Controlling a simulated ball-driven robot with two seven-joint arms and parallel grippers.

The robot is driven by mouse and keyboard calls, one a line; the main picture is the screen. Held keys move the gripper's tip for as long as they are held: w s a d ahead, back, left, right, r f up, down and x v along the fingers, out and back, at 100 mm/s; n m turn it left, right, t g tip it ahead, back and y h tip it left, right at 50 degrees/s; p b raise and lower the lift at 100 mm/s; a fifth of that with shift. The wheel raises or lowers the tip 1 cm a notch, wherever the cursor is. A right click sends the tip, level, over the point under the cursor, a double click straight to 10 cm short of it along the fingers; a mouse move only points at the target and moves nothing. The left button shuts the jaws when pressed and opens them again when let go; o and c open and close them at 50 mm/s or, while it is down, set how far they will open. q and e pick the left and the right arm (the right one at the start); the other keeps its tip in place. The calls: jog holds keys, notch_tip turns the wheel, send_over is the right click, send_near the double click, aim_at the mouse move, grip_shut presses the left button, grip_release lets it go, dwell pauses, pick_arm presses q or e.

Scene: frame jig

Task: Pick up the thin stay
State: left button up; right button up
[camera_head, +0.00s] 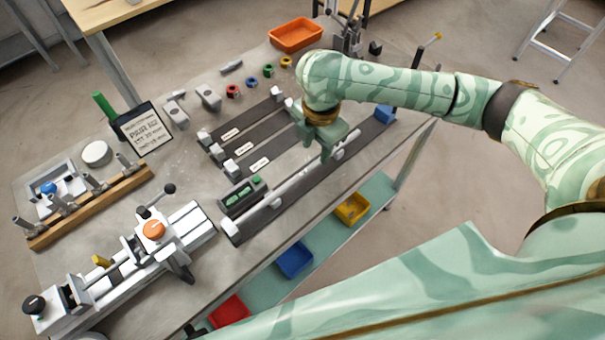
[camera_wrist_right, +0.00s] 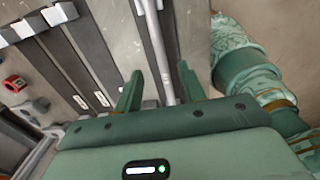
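A long, thin pale grey rod (camera_head: 291,187), which looks like the thin stay, lies along the dark strip (camera_head: 300,200) at the table's front edge. In the right wrist view the rod (camera_wrist_right: 157,50) runs up between the two green fingers. My right gripper (camera_head: 327,150) is over the rod's middle, pointing down. In the wrist view this gripper (camera_wrist_right: 160,88) is open, with a gap on each side of the rod. The gripper hides part of the rod in the head view. I cannot tell the exact height of the fingertips. My left gripper is not in view.
Labelled dark strips (camera_head: 247,134) with pale end blocks lie beside the rod. A green-marked device (camera_head: 243,197) sits near its left end. A clamp fixture (camera_head: 153,232) is at front left, an orange tray (camera_head: 295,35) at the back. Coloured bins (camera_head: 295,258) are on a shelf below.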

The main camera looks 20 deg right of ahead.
aim_at(316, 163)
notch_tip(316, 163, down, 5)
jog(key=shift+d+f+b, duration=0.1)
jog(key=shift+b, duration=1.15)
jog(key=shift+r, duration=0.2)
grip_shut()
jog(key=shift+r, duration=0.1)
